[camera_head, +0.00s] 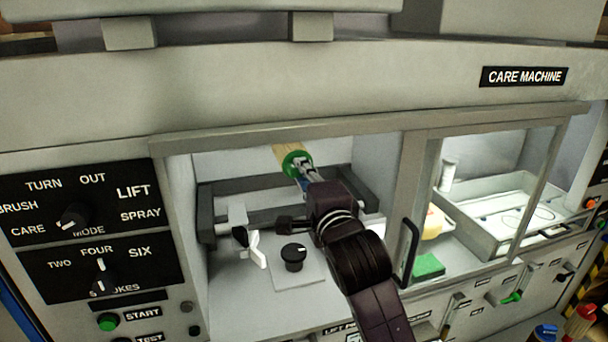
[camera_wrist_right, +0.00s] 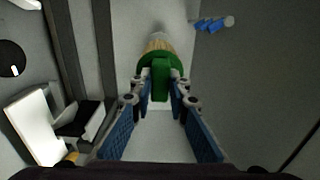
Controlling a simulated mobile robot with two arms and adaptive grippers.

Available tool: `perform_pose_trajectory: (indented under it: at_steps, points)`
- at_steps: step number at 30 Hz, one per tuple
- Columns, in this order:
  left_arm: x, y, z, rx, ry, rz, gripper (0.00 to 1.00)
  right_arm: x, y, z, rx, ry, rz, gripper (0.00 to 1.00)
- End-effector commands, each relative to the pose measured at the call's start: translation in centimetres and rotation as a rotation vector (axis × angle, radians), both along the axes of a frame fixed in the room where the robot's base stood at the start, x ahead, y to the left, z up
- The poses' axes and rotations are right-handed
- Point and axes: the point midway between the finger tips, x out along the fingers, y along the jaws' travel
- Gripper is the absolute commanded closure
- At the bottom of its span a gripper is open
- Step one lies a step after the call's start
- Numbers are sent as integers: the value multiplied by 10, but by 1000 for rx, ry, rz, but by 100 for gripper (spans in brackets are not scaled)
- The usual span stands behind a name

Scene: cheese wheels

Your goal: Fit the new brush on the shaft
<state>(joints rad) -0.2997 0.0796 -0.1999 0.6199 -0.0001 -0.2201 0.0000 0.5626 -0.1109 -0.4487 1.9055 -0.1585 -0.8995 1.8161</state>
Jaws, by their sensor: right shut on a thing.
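The new brush (camera_head: 293,157) has a green body and pale bristles. My right gripper (camera_head: 304,180) is shut on its green part and holds it inside the open left bay of the care machine, bristles pointing up and away. In the right wrist view the brush (camera_wrist_right: 162,58) sits between the blue-padded fingers (camera_wrist_right: 160,92). A blue piece with a grey end (camera_wrist_right: 215,23) lies to its right, apart from it; I cannot tell whether it is the shaft. I cannot make out the shaft in the head view. My left gripper is not in view.
A white lever (camera_head: 256,248) and a black knob (camera_head: 293,256) stand below the brush. Dark rails (camera_head: 205,215) flank the bay.

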Motion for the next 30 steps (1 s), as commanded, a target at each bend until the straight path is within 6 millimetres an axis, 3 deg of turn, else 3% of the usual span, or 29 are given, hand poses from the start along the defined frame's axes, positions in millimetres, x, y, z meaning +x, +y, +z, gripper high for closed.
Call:
perform_pose_trajectory:
  at_steps: [6, 17, 23, 30]
  points:
    - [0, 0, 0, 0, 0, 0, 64, 0, 0, 1, 1, -3, 0, 64]
    - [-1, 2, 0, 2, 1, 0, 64, -4, -1, -2, 0, 4, 0, 64]
    - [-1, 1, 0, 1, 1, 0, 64, -30, -10, -2, 2, 3, 0, 64]
    - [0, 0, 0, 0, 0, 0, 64, -76, -24, -2, 4, 1, 1, 64]
